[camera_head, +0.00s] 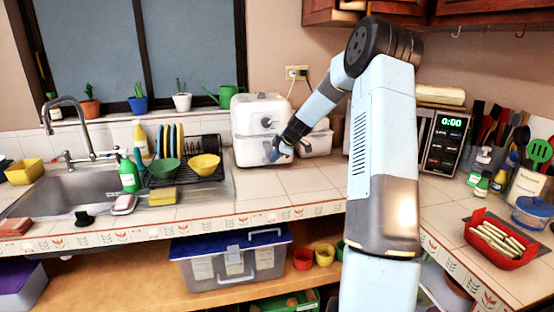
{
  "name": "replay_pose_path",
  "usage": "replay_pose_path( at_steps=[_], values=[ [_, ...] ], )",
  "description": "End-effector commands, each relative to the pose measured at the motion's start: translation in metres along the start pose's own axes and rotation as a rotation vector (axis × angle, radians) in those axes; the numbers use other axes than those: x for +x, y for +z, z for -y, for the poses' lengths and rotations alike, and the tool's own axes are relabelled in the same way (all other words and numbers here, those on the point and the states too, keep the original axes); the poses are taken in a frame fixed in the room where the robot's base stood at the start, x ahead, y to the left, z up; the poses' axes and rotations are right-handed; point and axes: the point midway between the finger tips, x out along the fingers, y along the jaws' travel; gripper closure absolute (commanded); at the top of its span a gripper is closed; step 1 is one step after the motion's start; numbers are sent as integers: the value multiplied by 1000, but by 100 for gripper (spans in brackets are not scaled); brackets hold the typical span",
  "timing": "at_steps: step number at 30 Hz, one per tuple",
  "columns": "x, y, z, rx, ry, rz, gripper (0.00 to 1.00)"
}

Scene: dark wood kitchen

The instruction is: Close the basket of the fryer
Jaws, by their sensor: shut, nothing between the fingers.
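The white air fryer (257,112) stands on the tiled counter against the back wall, left of my arm. Its basket front (254,151) faces the counter's front edge. Whether the basket is fully in or partly out is hard to tell at this size. My gripper (273,155) is shut and empty at the right part of the basket front. It looks very close to or touching it; the exact contact is too small to see. My forearm and wrist hide part of the fryer's right side.
A white container (317,140) stands right of the fryer. A dish rack (208,175) with a yellow bowl (205,165) is close on the left. Bare counter (285,184) lies in front of the fryer.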

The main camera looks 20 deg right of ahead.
Motion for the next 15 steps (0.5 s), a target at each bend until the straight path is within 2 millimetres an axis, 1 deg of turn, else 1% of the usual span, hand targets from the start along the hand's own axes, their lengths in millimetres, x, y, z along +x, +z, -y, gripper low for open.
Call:
replay_pose_path(
  at_steps=[1, 10, 13, 15],
  values=[
    [0, -1, -4, 0, 9, 1, 100],
    [-2, -1, -6, -1, 14, 1, 100],
    [-7, -1, -6, -1, 17, 2, 100],
    [-15, 0, -7, -1, 19, 2, 100]
  ],
)
